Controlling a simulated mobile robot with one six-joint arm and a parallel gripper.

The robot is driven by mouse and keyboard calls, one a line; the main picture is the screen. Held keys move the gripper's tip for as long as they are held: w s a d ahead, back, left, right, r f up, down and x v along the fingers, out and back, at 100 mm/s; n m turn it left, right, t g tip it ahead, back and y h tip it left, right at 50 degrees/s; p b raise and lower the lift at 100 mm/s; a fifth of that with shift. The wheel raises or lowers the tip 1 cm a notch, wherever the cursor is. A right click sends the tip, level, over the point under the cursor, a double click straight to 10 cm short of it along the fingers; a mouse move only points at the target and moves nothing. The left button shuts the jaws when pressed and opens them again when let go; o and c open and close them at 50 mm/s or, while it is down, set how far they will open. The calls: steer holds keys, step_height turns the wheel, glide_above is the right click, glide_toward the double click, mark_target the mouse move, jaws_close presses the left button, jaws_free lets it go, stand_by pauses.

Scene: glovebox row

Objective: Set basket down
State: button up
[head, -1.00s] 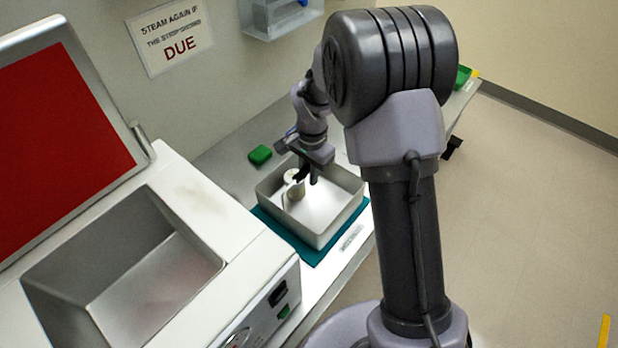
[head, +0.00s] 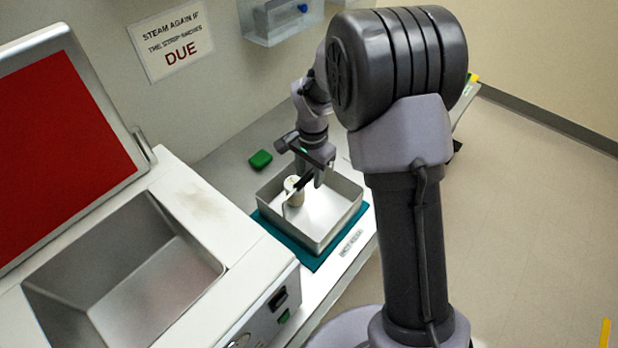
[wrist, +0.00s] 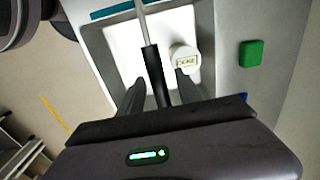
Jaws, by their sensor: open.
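The basket (head: 334,232) is a pale, open metal box resting on a teal mat (head: 303,254) on the bench. In the wrist view its thin handle with a black grip (wrist: 153,68) passes between my fingers. A white, labelled cylinder (head: 294,190) stands inside the basket; it also shows in the wrist view (wrist: 184,58). My gripper (head: 311,182) is over the basket, open, with one finger on each side of the black grip. Whether a finger touches the grip is unclear.
A steriliser-like machine (head: 200,215) with an open red-faced lid (head: 62,140) and an empty well stands on the left. A green block (head: 260,159) lies behind the basket. A clear wall bin (head: 283,22) hangs above. A label (head: 351,242) is at the bench's front edge.

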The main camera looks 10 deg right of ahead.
steer(key=r, duration=0.3)
steer(key=r+p, duration=0.1)
steer(key=r, duration=0.2)
steer(key=r+p, duration=0.1)
steer(key=r, duration=0.2)
steer(key=shift+s+d+r, duration=0.1)
steer(key=shift+s+r, duration=0.15)
steer(key=shift+s, duration=0.05)
steer(key=s+a+r+n+t+y, duration=0.1)
steer(key=s+r+n+t, duration=0.1)
steer(key=s+r, duration=0.55)
steer(key=s+a+r+n+t, duration=0.2)
steer(key=s+r, duration=0.5)
steer(key=s, duration=0.2)
steer(key=s+n+t, duration=0.1)
steer(key=s+n, duration=0.1)
steer(key=s, duration=0.6)
steer(key=shift+s+a+r+y, duration=0.15)
steer(key=shift+a+y, duration=0.15)
steer(key=shift+a, duration=0.1)
step_height(320, 180, down, 5)
steer(key=b, duration=0.5)
